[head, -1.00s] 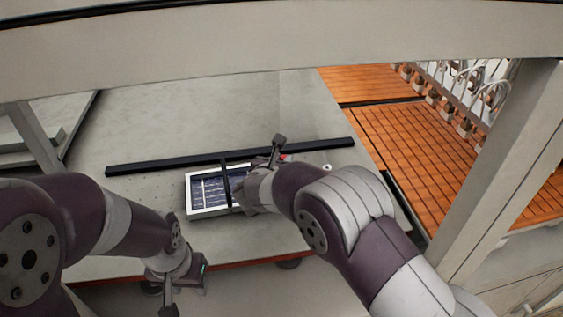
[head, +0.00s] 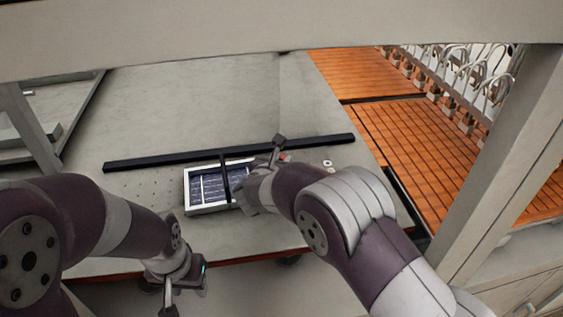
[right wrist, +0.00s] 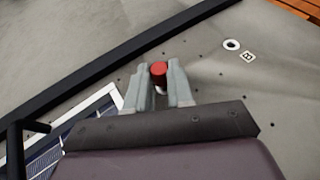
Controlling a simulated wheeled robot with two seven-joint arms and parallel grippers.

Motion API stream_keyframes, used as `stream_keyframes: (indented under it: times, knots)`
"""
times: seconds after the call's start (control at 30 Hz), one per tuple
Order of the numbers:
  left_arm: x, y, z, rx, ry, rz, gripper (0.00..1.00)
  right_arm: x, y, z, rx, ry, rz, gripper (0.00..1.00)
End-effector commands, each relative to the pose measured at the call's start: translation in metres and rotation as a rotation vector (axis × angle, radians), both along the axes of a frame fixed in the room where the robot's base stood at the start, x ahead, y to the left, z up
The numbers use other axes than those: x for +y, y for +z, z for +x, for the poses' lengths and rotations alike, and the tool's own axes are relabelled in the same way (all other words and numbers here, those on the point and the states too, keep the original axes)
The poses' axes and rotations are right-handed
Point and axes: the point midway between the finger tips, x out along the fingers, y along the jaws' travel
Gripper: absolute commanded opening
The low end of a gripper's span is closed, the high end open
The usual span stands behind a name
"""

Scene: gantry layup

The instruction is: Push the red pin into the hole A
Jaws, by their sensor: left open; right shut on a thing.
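The red pin (right wrist: 158,70) is between the fingertips of my right gripper (right wrist: 157,84) in the right wrist view. That gripper is shut on it, and a small pale part shows below the red top. A white-ringed hole (right wrist: 232,44) beside a label B (right wrist: 248,56) lies to the right, apart from the pin. My left gripper (head: 172,294) is open at the table's front edge.
A pale tray with dark blue panels (head: 194,208) stands left of my right gripper. A long black bar (head: 130,164) lies behind it, and a black crosspiece spans the tray. Grey gantry posts (head: 490,175) stand at the sides. The back of the table is clear.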

Motion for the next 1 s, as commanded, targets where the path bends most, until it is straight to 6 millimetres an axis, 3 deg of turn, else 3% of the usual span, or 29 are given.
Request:
stream_keyframes:
  times: [1.0]
  knots:
    - [0.000,-0.002,0.000,0.000,0.000,0.000,0.43,0.000,0.006,0.000,0.002,0.000,0.000,0.00]
